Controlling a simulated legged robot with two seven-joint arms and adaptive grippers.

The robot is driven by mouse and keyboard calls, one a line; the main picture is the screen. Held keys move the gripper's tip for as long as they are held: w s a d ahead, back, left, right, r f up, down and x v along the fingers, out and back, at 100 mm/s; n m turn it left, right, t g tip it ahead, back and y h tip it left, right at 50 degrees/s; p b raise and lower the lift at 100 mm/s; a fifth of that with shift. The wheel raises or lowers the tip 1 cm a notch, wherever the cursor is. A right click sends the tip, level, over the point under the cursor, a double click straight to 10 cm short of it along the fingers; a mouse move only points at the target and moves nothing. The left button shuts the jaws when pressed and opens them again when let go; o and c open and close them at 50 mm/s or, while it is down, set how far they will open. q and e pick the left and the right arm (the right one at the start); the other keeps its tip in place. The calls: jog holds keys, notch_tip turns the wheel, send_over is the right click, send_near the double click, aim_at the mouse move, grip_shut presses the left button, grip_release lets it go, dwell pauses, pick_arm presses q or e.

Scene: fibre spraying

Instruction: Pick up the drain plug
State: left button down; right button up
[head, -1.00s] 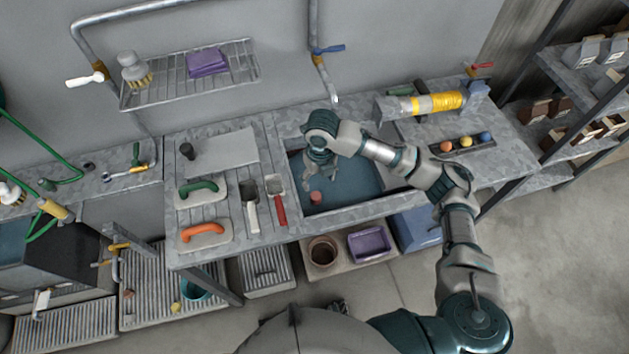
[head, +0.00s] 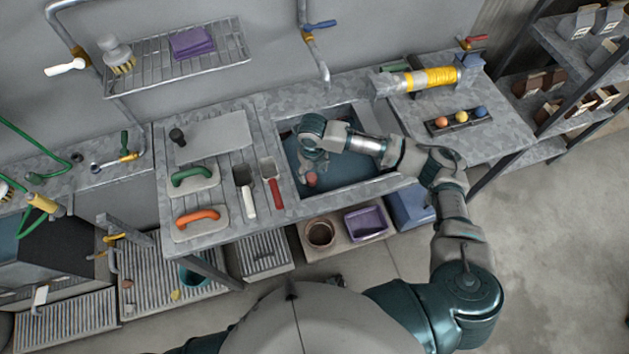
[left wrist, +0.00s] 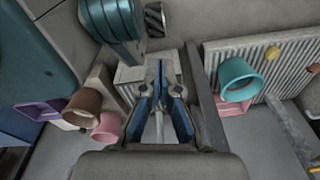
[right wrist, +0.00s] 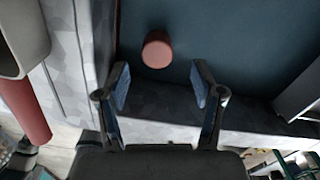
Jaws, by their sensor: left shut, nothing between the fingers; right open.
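The drain plug, a small reddish cylinder (head: 311,179), stands in the blue-floored sink (head: 360,182), near its front left. It also shows in the right wrist view (right wrist: 157,50), ahead of the fingertips and roughly in line with the gap between them. My right gripper (head: 305,172) reaches down into the sink beside the plug. In the right wrist view the right gripper (right wrist: 161,80) is open and empty, apart from the plug. My left gripper (left wrist: 161,75) is shut and empty, seen only in the left wrist view, over the floor area.
Left of the sink, the counter holds a red-handled tool (head: 277,192), a white-handled tool (head: 249,200), a green-handled float (head: 194,179) and an orange-handled float (head: 198,218). Right of it are a yellow-wrapped pipe (head: 428,78) and a tray of coloured balls (head: 460,121). The sink rim surrounds the gripper.

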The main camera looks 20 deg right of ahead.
aim_at(311, 177)
jog(key=f, duration=0.2)
jog(key=a+f, duration=0.1)
jog(key=f, duration=0.1)
jog(key=shift+w+a, duration=0.15)
jog(key=shift+f, duration=0.3)
jog(key=shift+d, duration=0.6)
jog(key=shift+c, duration=1.2)
jog(key=shift+d+f, duration=0.1)
jog(key=shift+d, duration=0.1)
jog(key=c, duration=0.8)
jog(key=shift+a, duration=0.1)
jog(key=shift+c, duration=1.1)
jog(key=shift+a, duration=0.45)
jog(key=shift+r, duration=0.3)
notch_tip(311, 177, up, 9)
jog(key=shift+d+f, duration=0.1)
jog(key=shift+d, duration=0.05)
jog(key=shift+r, duration=0.45)
pick_arm(q)
jog(key=shift+s+a+f, duration=0.2)
jog(key=shift+s+f, duration=0.25)
